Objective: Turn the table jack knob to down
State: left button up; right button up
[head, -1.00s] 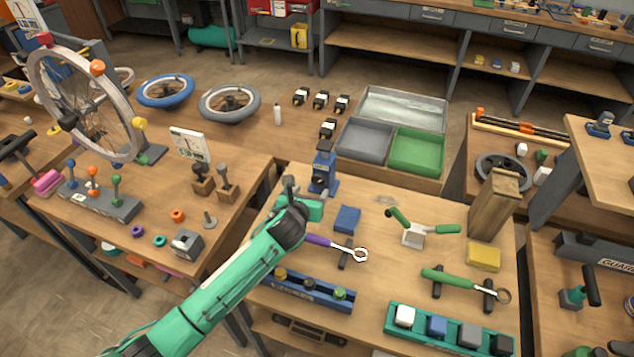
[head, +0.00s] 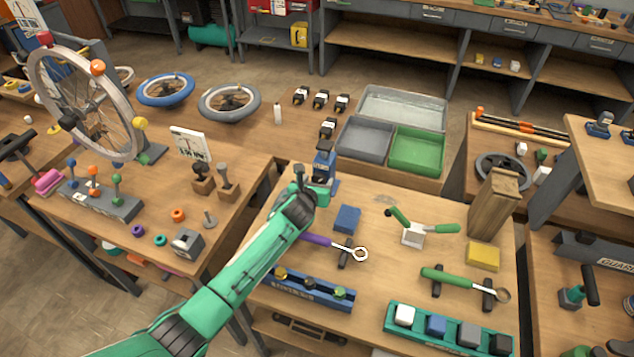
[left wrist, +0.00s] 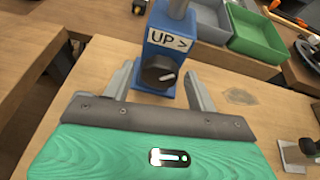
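The blue table jack (head: 324,160) stands at the back left of the middle table, partly hidden behind my left gripper. In the left wrist view the jack (left wrist: 183,58) shows a white label reading "UP >" and a round dark knob (left wrist: 158,72) with a light pointer mark below it. My left gripper (left wrist: 160,82) is open. Its two grey fingers stand apart on either side of the jack's front, with the knob between them and no clear contact. In the head view my left gripper (head: 308,185) is just in front of the jack. My right gripper is not in view.
A blue block (head: 347,219) lies just right of the gripper. A purple-handled wrench (head: 318,240) lies on a stand in front. Grey (head: 365,139) and green (head: 416,150) bins stand behind the jack. A green toggle clamp (head: 413,234) is further right.

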pick_arm(q)
jog(key=c, duration=0.7)
jog(key=shift+c, duration=0.3)
jog(key=shift+a+r+n+h+p, duration=0.15)
jog(key=shift+n+h+p, duration=0.2)
jog(key=shift+p, duration=0.45)
jog(key=shift+n+g+h+p, duration=0.3)
jog(key=shift+n+p, duration=0.15)
jog(key=shift+n, duration=0.1)
jog(key=shift+w+a+f+n+h, duration=0.1)
jog(key=shift+f+n+h, duration=0.1)
jog(key=shift+n+h, duration=0.65)
jog(key=shift+n, duration=0.45)
